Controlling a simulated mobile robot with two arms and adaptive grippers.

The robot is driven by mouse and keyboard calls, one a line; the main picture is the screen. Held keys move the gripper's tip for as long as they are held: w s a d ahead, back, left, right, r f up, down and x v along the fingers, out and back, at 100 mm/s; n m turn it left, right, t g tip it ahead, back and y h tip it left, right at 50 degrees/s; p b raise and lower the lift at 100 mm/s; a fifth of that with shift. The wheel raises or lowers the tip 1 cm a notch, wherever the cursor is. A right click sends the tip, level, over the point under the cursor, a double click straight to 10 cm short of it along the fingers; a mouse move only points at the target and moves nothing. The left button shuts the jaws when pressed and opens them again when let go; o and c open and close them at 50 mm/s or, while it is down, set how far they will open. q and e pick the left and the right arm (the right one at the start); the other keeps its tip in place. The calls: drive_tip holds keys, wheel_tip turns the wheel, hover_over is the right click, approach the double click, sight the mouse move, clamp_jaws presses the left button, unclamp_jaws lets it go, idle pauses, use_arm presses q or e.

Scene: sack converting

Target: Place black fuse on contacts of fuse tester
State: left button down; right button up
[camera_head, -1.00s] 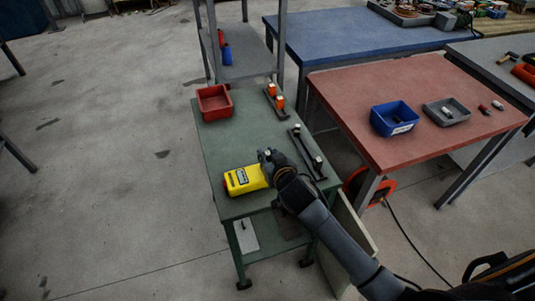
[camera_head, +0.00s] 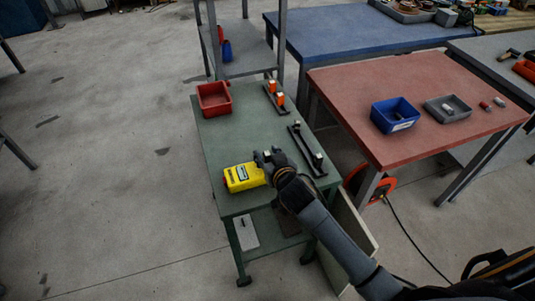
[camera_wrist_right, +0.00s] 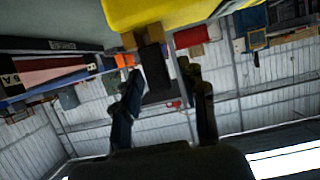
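The yellow fuse tester (camera_head: 244,177) lies on the near end of the green table and fills the top of the right wrist view (camera_wrist_right: 180,12). Its brownish contacts (camera_wrist_right: 128,40) show at its edge. A black fuse (camera_wrist_right: 155,75) sits against the contact area, between the fingers of my right gripper (camera_wrist_right: 162,78). The fingers are spread wider than the fuse, with a visible gap on the right side. In the head view my right gripper (camera_head: 268,157) is at the tester's right end, and the fuse is too small to make out there. My left gripper is not in view.
The green table (camera_head: 225,135) also holds a red bin (camera_head: 213,92), a dark rail with orange parts (camera_head: 274,98) and another dark rail (camera_head: 308,150). The red table (camera_head: 400,75) at right holds a blue bin (camera_head: 396,116) and a grey tray (camera_head: 446,116).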

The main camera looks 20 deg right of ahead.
drive_tip(key=shift+r, duration=0.35)
drive_tip(key=v, duration=1.2)
drive_tip(key=shift+r, duration=0.2)
